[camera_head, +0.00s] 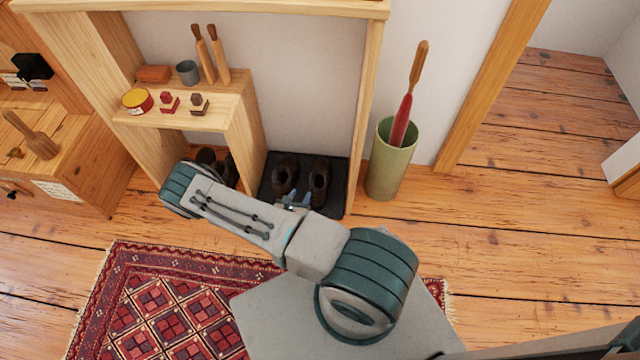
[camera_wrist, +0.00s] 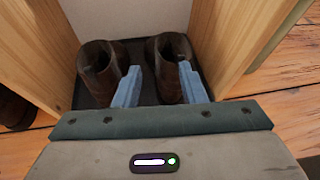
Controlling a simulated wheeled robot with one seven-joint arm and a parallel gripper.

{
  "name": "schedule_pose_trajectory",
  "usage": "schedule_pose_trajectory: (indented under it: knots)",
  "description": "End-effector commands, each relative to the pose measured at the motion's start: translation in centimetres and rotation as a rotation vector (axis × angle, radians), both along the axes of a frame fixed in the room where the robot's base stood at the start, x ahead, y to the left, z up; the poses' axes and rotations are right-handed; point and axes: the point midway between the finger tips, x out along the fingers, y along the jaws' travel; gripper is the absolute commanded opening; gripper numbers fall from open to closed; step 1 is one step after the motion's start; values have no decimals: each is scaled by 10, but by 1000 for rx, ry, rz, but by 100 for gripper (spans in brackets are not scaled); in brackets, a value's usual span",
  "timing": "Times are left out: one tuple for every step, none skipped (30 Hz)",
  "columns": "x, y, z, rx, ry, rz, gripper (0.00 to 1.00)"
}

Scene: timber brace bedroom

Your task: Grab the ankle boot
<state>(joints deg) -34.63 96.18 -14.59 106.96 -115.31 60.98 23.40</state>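A pair of dark brown ankle boots stands upright on a black tray (camera_head: 268,205) in the lower opening of the wooden unit. The left boot (camera_head: 285,172) and the right boot (camera_head: 319,180) also show in the wrist view, the left one (camera_wrist: 97,68) beside my gripper and the right one (camera_wrist: 168,52) behind and between its fingers. My gripper (camera_wrist: 158,84) is open, with its two blue fingers apart and pointing at the right boot. One finger lies in the gap between the boots, the other at the right boot's right side. Contact cannot be told.
Wooden side panels (camera_wrist: 225,40) flank the boots closely. A green umbrella stand (camera_head: 389,165) stands to the right. Other dark footwear (camera_head: 207,157) sits under the small shelf (camera_head: 215,112) at left. A red patterned rug (camera_head: 165,300) lies in front.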

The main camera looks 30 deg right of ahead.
Motion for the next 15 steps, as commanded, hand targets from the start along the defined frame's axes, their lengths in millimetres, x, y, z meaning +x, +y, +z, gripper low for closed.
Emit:
schedule_pose_trajectory:
  knots:
    - [0,-1,-7,-3,6,11,37]
    - [1,-3,-9,-4,8,14,37]
    - [4,-6,-12,-5,9,17,37]
    - [7,-9,-14,-5,9,18,37]
    - [10,-12,-16,-5,10,17,37]
    - [15,-17,-20,-5,8,17,37]
    - [20,-21,-22,-5,9,17,37]
    - [24,-25,-25,-5,9,16,37]
    - [30,-30,-28,-5,8,15,37]
    - [34,-34,-30,-5,8,16,37]
    - [37,-38,-32,-4,8,15,37]
    - [42,-42,-35,-4,8,16,37]
    - [45,-44,-36,-4,8,16,37]
    - [48,-47,-38,-4,8,16,37]
    - [50,-50,-39,-4,8,16,37]
